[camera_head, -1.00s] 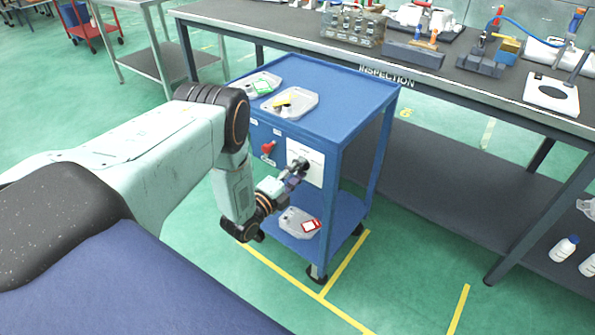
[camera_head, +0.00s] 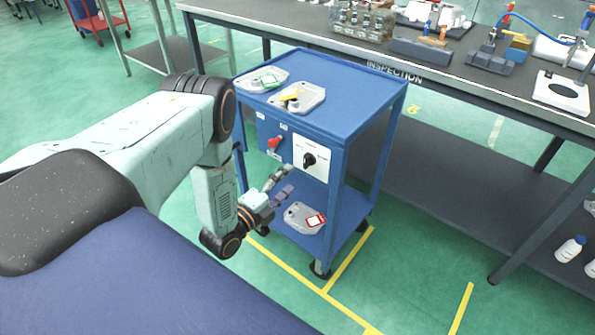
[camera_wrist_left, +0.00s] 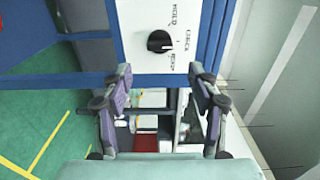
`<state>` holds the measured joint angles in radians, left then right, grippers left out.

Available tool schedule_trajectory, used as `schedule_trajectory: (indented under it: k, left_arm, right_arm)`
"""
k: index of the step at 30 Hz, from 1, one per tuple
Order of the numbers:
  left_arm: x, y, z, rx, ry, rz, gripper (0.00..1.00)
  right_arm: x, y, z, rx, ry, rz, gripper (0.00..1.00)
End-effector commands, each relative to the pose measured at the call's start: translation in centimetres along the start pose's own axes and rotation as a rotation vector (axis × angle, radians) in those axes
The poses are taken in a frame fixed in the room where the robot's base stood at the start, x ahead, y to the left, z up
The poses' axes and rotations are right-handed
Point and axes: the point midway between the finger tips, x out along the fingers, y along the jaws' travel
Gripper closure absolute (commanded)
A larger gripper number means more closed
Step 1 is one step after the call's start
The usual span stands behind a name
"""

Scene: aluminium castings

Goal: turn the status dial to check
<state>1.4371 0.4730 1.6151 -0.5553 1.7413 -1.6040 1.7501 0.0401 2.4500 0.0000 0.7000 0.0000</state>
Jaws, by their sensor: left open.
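The status dial (camera_head: 309,160) is a black knob on a white plate on the blue cart's front. In the left wrist view the dial (camera_wrist_left: 160,42) is ahead of the fingers, and its light mark points right, seemingly at the middle label, CHECK. HOLD reads above it; the lower label is hard to read. My left gripper (camera_head: 282,187) is open and empty, apart from the dial, below and left of it in the head view. In the wrist view the left gripper (camera_wrist_left: 163,88) has its fingers spread wide. My right gripper is out of view.
The blue cart (camera_head: 345,120) carries castings (camera_head: 315,97) on top and one casting (camera_head: 296,216) on its lower shelf. A red switch (camera_head: 274,142) sits left of the dial. The inspection bench (camera_head: 470,92) stands behind. Green floor is clear at the front right.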

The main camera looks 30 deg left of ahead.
Motion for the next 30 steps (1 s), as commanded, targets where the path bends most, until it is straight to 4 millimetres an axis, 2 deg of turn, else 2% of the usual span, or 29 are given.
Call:
schedule_trajectory:
  k: [3, 9, 30]
  left_arm:
    - [-2.2, 0.1, 0.1, -0.001, -0.002, 0.002, 0.40]
    - [-4.1, 0.0, 0.0, 0.000, 0.000, 0.000, 0.40]
    - [-4.4, 0.1, 0.0, -0.025, 0.001, 0.002, 0.40]
  right_arm:
    - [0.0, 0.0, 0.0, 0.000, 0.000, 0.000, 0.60]
    - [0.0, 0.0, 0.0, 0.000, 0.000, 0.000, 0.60]
    - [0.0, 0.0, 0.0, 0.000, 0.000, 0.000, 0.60]
